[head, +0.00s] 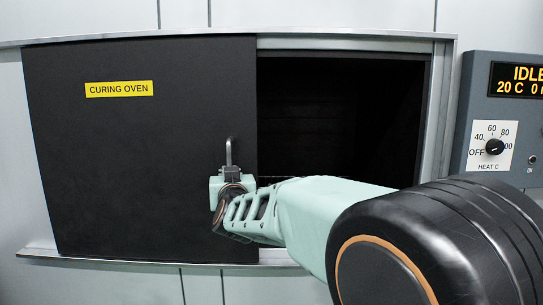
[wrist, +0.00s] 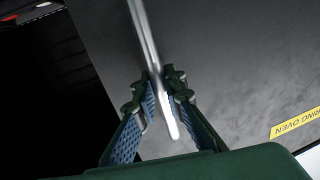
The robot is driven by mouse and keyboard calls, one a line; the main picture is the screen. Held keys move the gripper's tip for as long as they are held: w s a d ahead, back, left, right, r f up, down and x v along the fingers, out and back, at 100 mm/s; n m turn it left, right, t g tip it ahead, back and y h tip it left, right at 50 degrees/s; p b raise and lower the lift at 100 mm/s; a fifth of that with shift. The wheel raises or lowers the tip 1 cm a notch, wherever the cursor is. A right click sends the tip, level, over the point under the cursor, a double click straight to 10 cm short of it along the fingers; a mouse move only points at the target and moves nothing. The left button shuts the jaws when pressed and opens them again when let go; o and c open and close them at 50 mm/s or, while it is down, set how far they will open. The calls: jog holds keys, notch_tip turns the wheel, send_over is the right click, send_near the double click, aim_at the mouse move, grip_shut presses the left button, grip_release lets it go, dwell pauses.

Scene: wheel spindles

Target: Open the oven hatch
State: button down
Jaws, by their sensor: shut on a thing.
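The black oven hatch (head: 120,160) is a sliding panel with a yellow CURING OVEN label (head: 119,89). It stands to the left, and the oven opening (head: 320,115) shows dark to its right. A metal bar handle (head: 229,152) stands upright near the hatch's right edge. My gripper (head: 229,184) is at the handle's lower part. In the wrist view my gripper (wrist: 157,98) has its two fingers on either side of the handle (wrist: 150,50), shut on it. The hatch surface (wrist: 230,60) and part of the label (wrist: 298,122) also show there.
A grey control panel (head: 477,120) with a display reading IDLE and a heat knob (head: 494,147) is to the right of the opening. Metal rails (head: 100,262) run below and above the hatch. My arm crosses in front of the opening's lower right.

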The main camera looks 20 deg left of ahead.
jog(key=p, duration=0.8)
send_near(180, 168)
jog(key=x, duration=0.5)
jog(key=shift+w, duration=0.25)
jog(key=shift+s+r, duration=0.1)
jog(key=shift+a, duration=0.1)
jog(key=c, duration=2)
grip_release()
jog(key=shift+a, duration=0.15)
jog(key=v, duration=1.2)
